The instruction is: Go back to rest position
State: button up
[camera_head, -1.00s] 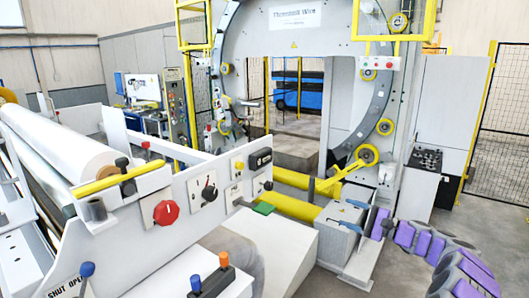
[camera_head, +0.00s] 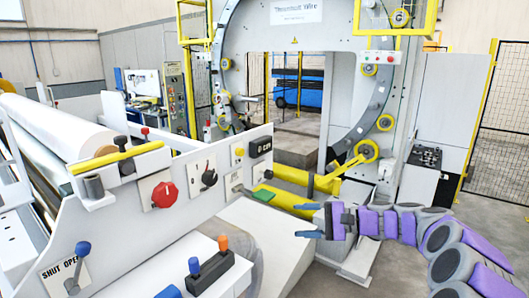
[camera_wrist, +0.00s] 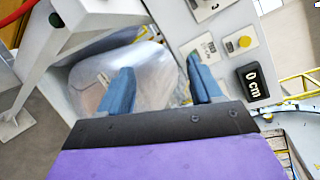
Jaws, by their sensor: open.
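My gripper (camera_head: 295,220) is in the right half of the head view, at the end of my purple and grey arm. Its two blue fingers are spread apart with nothing between them. In the wrist view my gripper (camera_wrist: 160,62) is open over a pale, shiny, film-like rounded thing (camera_wrist: 150,75), which seems to lie below the fingers without contact. The arm stretches from the lower right corner toward the centre of the head view, in front of the machine's base.
A white panel with a red knob (camera_head: 165,195) and a 0 cm display (camera_head: 261,147) stands to the left. A joystick box (camera_head: 209,272) is nearer. Grey floor is free at right.

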jog(key=s+a+f+n+g+h+b, duration=0.2)
jog(key=s+a+f, duration=0.1)
jog(key=s, duration=0.5)
jog(key=s+a+f+n+g+h+b, duration=0.2)
jog(key=s+a+f, duration=0.15)
jog(key=s, duration=0.45)
jog(key=s+a+f+n+g+h+b, duration=0.2)
jog(key=s+a+f+h, duration=0.15)
jog(key=s, duration=0.55)
jog(key=s+d+f+h+b, duration=0.2)
jog(key=s+d+f, duration=0.2)
jog(key=s, duration=0.3)
jog(key=s+d+f+n+h+b, duration=0.1)
jog(key=s+d+f+h+b, duration=0.1)
jog(key=s, duration=0.5)
jog(key=s+d+f+n+h+b, duration=0.1)
jog(key=s+d+f+h, duration=0.3)
jog(key=s+d+f, duration=0.3)
jog(key=shift+s+f+b, duration=0.15)
jog(key=shift+f+b, duration=0.25)
